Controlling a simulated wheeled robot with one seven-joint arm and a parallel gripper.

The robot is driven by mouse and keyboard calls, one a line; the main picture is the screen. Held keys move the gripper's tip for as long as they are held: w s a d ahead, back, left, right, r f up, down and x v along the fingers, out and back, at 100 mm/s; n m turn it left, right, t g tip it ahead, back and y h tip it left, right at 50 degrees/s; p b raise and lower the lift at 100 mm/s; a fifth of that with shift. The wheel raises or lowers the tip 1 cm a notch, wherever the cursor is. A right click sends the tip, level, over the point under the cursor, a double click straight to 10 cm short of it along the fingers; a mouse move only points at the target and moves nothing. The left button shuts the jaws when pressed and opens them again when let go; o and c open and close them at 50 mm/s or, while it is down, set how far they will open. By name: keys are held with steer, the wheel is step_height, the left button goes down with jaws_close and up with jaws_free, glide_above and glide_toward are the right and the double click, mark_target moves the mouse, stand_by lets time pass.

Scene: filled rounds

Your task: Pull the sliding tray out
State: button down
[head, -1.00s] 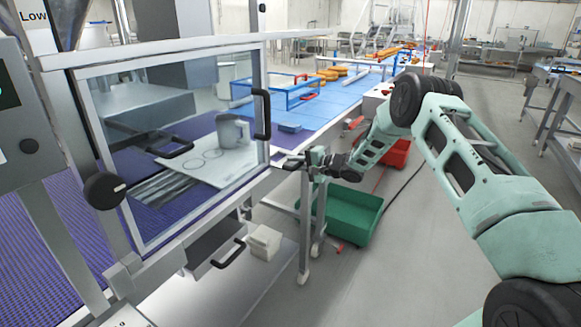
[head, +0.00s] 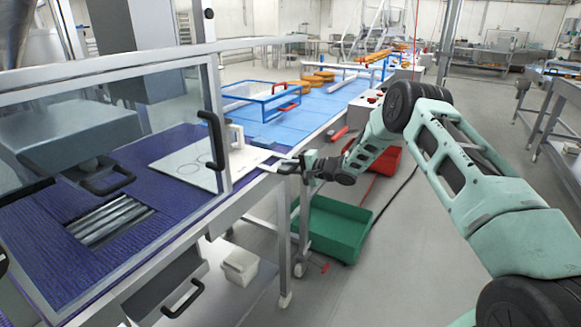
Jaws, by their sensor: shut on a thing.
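The sliding tray (head: 185,168) is a flat white plate with ring outlines, lying over the purple belt behind the clear guard. Its right end shows past the guard's post. A pale mug-like item (head: 237,137) stands on it, partly behind the guard's black handle. My gripper (head: 284,166) is at the tray's right end, shut on what looks like its edge or pull. The fingertips are small, and the exact grip is hard to make out.
The guard's black handle (head: 211,140) stands left of my gripper. A green bin (head: 335,228) and a red bin (head: 385,160) are on the floor below my arm. A blue-framed box (head: 262,100) sits on the blue belt.

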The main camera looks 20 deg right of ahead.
steer(key=shift+w+d, duration=0.1)
steer(key=shift+d, duration=0.25)
steer(key=c, duration=1.4)
jaws_free()
steer(key=shift+w, duration=0.1)
steer(key=shift+o, duration=0.2)
steer(key=b+v, duration=0.2)
steer(key=v, duration=1.5)
steer(key=shift+s, duration=0.25)
steer(key=shift+r, duration=0.1)
